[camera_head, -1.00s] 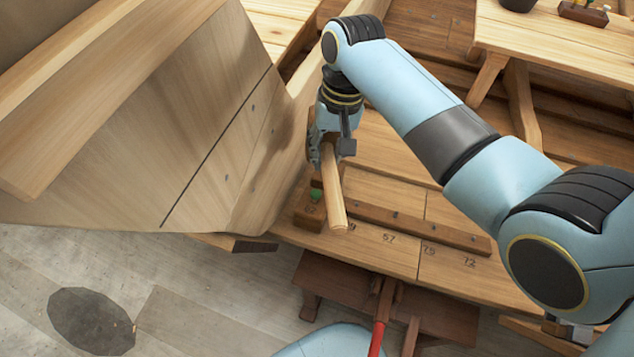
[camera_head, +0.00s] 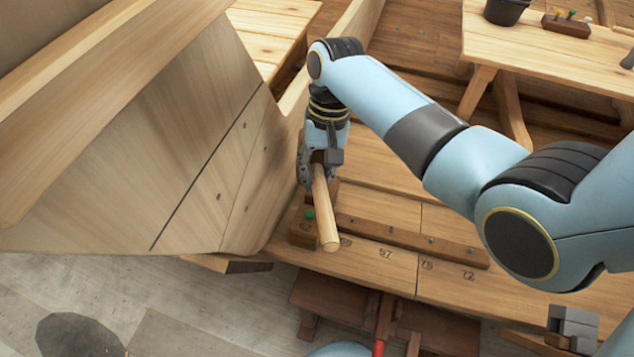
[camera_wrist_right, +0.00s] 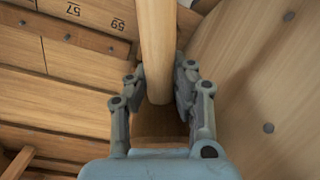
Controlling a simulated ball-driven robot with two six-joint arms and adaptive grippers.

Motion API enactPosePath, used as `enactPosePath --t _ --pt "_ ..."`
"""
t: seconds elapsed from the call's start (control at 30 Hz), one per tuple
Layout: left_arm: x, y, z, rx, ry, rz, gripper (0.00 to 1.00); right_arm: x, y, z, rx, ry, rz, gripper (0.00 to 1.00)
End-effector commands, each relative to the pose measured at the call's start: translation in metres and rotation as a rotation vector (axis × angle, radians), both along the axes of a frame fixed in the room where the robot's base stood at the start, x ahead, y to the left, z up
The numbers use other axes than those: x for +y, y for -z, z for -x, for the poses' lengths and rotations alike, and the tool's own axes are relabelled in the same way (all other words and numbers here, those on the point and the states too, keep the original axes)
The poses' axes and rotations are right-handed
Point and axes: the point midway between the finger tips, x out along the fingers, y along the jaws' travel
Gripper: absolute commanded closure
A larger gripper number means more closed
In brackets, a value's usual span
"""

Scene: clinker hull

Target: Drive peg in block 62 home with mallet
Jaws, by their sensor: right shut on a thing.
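My right gripper (camera_head: 316,180) is shut on a light wooden round handle (camera_head: 325,215), taken to be the mallet's. The handle tilts down towards the viewer in the head view. In the right wrist view, the handle (camera_wrist_right: 157,50) runs between the fingers (camera_wrist_right: 160,85). The mallet's head cannot be made out clearly. A green peg (camera_head: 310,213) stands in a small dark wooden block (camera_head: 302,232) just left of the handle's lower end. The handle's end looks beside the peg; contact cannot be told. My left gripper is out of view.
A wooden strip (camera_head: 410,239) lies right of the block, above numbered planking. The tall hull planking (camera_head: 215,170) rises close on the left. A bench (camera_head: 545,60) at the back right carries a dark bucket (camera_head: 507,10) and a peg rack (camera_head: 566,25).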

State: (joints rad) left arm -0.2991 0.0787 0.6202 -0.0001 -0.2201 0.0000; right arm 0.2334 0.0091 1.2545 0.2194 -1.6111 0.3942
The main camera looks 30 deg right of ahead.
Motion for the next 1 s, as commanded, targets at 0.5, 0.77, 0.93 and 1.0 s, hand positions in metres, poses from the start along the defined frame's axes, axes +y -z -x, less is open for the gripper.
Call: enactPosePath --t 0.5,0.77,0.93,1.0 --pt "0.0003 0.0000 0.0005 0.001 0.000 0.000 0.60 -0.0002 -0.0019 0.0033 0.013 -0.001 -0.002 1.00" --pt "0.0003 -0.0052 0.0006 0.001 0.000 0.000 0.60 -0.0002 -0.0035 0.0050 0.013 -0.001 -0.002 1.00" --pt "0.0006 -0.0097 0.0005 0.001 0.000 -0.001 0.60 -0.0004 -0.0040 0.0069 0.013 -0.001 -0.002 1.00" --pt "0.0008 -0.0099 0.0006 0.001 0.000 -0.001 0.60 -0.0004 -0.0034 0.0073 0.013 -0.001 -0.002 1.00"
